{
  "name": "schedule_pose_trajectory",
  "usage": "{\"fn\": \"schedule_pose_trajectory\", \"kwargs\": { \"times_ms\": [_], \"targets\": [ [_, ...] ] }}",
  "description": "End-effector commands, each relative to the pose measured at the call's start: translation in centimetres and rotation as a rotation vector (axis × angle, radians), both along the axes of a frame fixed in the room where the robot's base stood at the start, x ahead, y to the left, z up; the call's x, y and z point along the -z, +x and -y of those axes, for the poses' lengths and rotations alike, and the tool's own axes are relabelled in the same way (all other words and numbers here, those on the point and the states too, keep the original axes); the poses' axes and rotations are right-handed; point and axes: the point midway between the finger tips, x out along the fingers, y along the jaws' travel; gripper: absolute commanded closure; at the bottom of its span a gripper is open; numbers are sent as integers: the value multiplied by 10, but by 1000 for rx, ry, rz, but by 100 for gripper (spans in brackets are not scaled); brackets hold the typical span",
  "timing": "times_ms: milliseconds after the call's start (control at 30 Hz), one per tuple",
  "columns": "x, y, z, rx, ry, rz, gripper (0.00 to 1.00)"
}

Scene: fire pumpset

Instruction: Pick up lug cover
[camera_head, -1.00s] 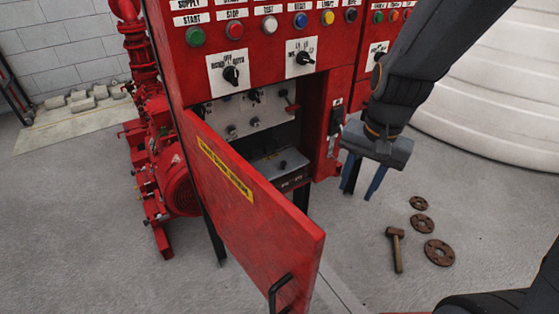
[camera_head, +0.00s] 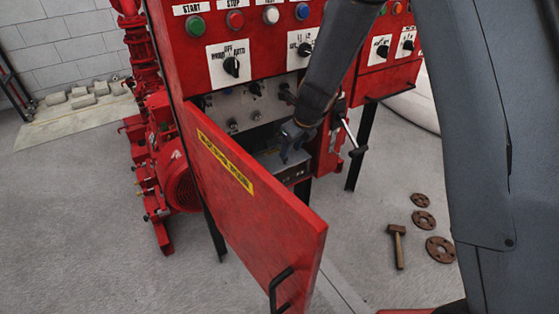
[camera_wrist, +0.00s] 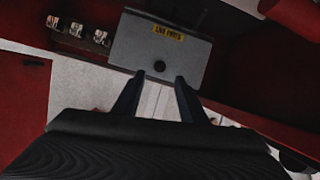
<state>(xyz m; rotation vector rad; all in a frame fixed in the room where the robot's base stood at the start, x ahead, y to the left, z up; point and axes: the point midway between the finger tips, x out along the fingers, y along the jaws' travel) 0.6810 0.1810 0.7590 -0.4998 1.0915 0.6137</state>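The lug cover (camera_wrist: 138,48) is a grey plate with a yellow "LIVE PARTS" label and a round black knob. In the wrist view it lies just beyond my fingertips. In the head view the cover (camera_head: 270,163) shows partly, low inside the open red cabinet, behind my gripper. My gripper (camera_wrist: 156,82) is open and empty, its two fingers apart with the knob a little ahead of the gap between them. In the head view my gripper (camera_head: 291,142) reaches into the cabinet opening; its fingertips are hard to make out.
The red cabinet door (camera_head: 250,205) stands open at the left of the opening. A lever handle (camera_head: 354,140) sticks out at the cabinet's right side. Metal lugs (camera_wrist: 76,30) sit beside the cover. A hammer (camera_head: 398,245) and rusty flanges (camera_head: 424,220) lie on the floor.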

Motion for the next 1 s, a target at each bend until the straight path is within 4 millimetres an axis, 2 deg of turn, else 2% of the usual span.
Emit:
{"fn": "schedule_pose_trajectory", "kwargs": {
  "times_ms": [400,533,733,767,900,1000],
  "targets": [
    [47,19,-14,-4,-2,0,62],
    [54,21,-16,-4,-2,0,62],
    [54,21,-16,-5,-2,0,62],
    [54,21,-16,-5,-2,0,63],
    [53,21,-16,-5,-2,0,87],
    [53,21,-16,-4,-2,0,100]
  ]
}}
